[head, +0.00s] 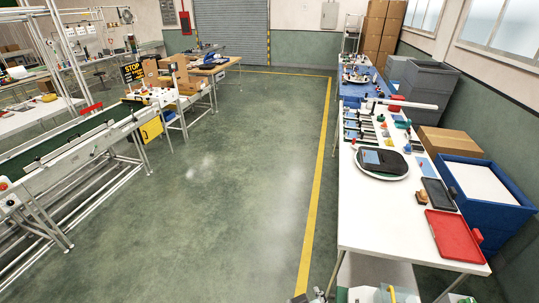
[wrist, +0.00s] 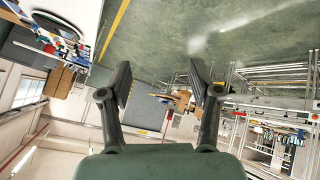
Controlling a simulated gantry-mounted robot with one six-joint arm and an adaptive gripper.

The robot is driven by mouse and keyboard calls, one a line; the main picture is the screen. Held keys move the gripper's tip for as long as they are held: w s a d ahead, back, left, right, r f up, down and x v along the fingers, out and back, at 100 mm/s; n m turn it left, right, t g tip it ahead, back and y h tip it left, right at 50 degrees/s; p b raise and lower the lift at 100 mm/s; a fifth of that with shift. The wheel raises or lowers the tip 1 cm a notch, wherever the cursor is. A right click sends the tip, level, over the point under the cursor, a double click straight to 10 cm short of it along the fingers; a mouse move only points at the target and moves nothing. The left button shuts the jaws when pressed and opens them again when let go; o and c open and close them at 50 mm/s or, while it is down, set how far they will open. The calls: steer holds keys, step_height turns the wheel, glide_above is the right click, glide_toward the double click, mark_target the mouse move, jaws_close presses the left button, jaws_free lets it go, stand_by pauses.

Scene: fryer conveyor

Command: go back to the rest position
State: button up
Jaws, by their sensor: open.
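My gripper (wrist: 160,80) shows in the wrist view with its two dark fingers spread wide apart. Nothing is between the fingers; the space between them shows the floor and the far end of the room. The wrist view is upside down, with the green floor at the top. The gripper touches no object that I can see. In the head view I cannot make out the gripper clearly; only small machine parts show at the bottom edge.
A long white table (head: 395,215) on the right carries a red tray (head: 455,233), a dark tray (head: 438,194) and tools. A blue bin (head: 490,205) stands beside it. A conveyor (head: 75,150) runs along the left. The green floor (head: 225,190) between is clear, with a yellow line.

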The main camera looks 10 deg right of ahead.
steer(key=s+a+r+m+t+y, duration=0.1)
steer(key=s+a+r+t, duration=0.1)
steer(key=a+r, duration=0.4)
steer(key=s+a+r+m+t+y, duration=0.1)
steer(key=s+a+r+t, duration=0.3)
steer(key=a, duration=0.5)
step_height(320, 180, up, 13)
steer(key=w+g+p, duration=0.1)
steer(key=p, duration=1.1)
steer(key=shift+w+d, duration=0.25)
